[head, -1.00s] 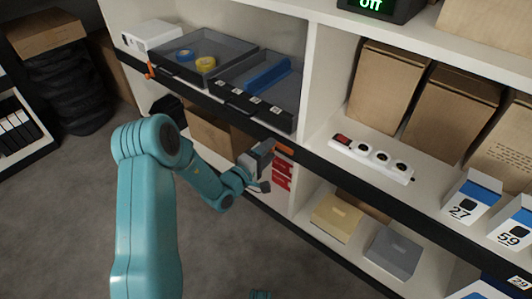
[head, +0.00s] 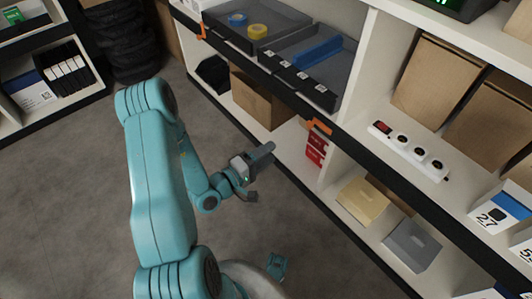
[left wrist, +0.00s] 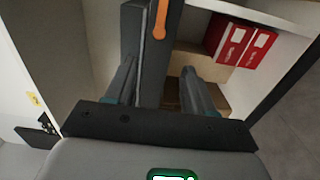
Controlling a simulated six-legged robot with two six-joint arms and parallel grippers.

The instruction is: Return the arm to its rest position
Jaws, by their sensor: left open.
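My left arm (head: 160,195) is teal and comes in from the lower left in the head view, bent at its elbow. My left gripper (head: 264,172) is open and empty over the grey floor, in front of the shelf and apart from it. Its two dark fingers (left wrist: 160,68) also show spread in the left wrist view, with the dark shelf edge visible between them. An orange clip (head: 320,127) sits on the front edge of the middle shelf, beyond the gripper.
Red boxes (head: 316,148), a yellow box (head: 362,201) and a grey box (head: 411,245) stand on the lower shelf. Dark trays (head: 330,85) and a white power strip (head: 410,150) are on the middle shelf. The floor (head: 80,200) to the left is clear.

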